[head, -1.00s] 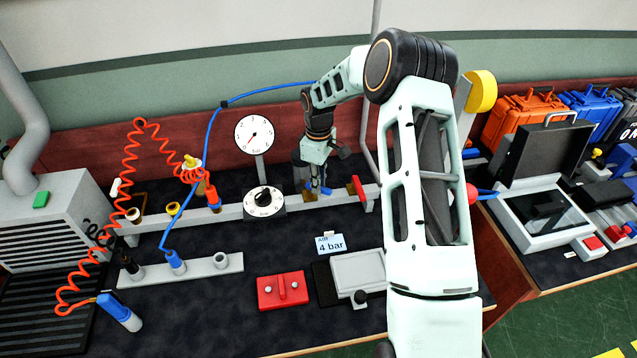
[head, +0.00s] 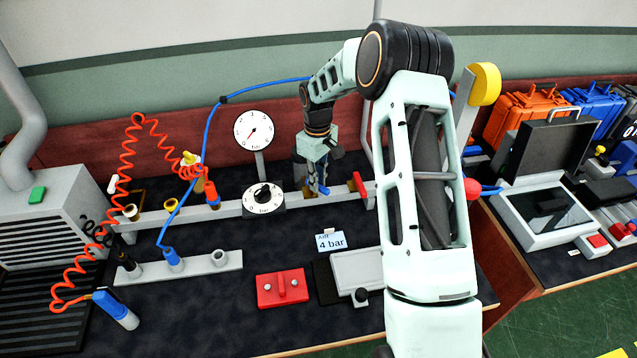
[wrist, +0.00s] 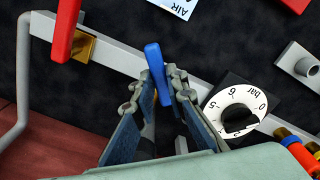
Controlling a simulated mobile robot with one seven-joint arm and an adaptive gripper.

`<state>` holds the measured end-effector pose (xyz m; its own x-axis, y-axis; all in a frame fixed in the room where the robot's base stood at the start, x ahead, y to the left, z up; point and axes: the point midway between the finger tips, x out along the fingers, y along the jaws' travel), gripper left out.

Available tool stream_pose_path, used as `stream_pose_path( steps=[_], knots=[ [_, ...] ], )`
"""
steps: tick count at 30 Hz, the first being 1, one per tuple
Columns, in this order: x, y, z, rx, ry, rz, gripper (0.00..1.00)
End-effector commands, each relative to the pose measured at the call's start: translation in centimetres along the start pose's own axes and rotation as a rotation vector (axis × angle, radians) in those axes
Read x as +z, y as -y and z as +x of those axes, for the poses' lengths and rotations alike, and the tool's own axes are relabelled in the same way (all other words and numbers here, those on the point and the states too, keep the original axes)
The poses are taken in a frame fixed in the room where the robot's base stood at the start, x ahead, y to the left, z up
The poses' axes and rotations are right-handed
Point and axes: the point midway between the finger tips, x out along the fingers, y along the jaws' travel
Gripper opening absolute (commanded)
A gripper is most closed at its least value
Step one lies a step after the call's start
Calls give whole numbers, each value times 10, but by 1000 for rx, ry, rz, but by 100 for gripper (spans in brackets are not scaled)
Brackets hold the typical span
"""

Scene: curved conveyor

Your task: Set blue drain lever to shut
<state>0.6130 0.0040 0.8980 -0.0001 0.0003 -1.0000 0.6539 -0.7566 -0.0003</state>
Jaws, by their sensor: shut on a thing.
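The blue drain lever (wrist: 156,68) shows in the wrist view as a short blue bar lying crosswise over the grey rail. In the head view only a small blue part (head: 323,190) shows below my gripper (head: 318,184). My gripper (wrist: 154,84) is shut on the lever, with one finger on each side of it. The lever's pivot and lower end are hidden behind the fingers.
A red lever (head: 358,185) on a brass fitting sits close by on the same rail (head: 225,210). A white-faced dial knob (head: 264,199) is on the other side. A round gauge (head: 254,131) stands behind. An air label (head: 330,241) lies in front.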

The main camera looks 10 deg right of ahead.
Motion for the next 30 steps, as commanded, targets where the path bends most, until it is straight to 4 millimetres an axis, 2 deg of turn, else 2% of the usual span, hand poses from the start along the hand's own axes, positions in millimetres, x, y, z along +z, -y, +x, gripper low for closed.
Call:
stream_pose_path(
  steps=[18,30],
  knots=[
    [-5,15,1,1,-2,537,0],
    [-7,19,0,1,-1,707,0]
  ],
)
